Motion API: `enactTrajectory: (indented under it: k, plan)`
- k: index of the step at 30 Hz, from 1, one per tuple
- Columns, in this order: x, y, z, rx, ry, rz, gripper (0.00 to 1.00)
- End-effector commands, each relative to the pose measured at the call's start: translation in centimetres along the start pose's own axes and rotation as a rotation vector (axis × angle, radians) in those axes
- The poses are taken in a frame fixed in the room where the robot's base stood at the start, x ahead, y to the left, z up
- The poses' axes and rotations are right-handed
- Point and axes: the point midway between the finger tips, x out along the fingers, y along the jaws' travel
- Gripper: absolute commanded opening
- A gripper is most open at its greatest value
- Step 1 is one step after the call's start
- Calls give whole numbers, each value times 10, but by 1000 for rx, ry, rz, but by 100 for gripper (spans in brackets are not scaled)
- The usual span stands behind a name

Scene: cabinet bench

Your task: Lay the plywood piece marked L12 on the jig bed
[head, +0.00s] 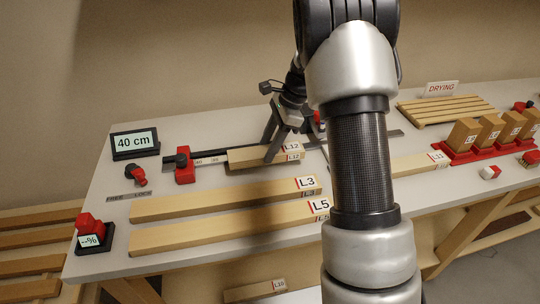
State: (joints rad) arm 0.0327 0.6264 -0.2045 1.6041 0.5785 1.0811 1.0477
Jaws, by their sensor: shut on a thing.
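The plywood piece marked L12 (242,160) is a pale block with white L12 labels at its right end. It lies along a dark rail with a scale (215,153) at the back middle of the bench. My gripper (275,152) is over it, shut on it near its right part. My arm hides the rail's middle right.
Boards L3 (220,199) and L5 (220,236) lie in front; L1-something (420,164) lies right of my arm. Several red-held blocks (463,138) and a drying rack (445,108) stand right.

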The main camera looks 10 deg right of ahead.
Motion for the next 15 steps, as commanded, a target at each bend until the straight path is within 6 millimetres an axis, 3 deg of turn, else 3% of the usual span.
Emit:
enactTrajectory:
  k: [5,15]
  plan:
    - [28,1,-12,1,0,4,10]
    - [31,0,-13,0,0,1,10]
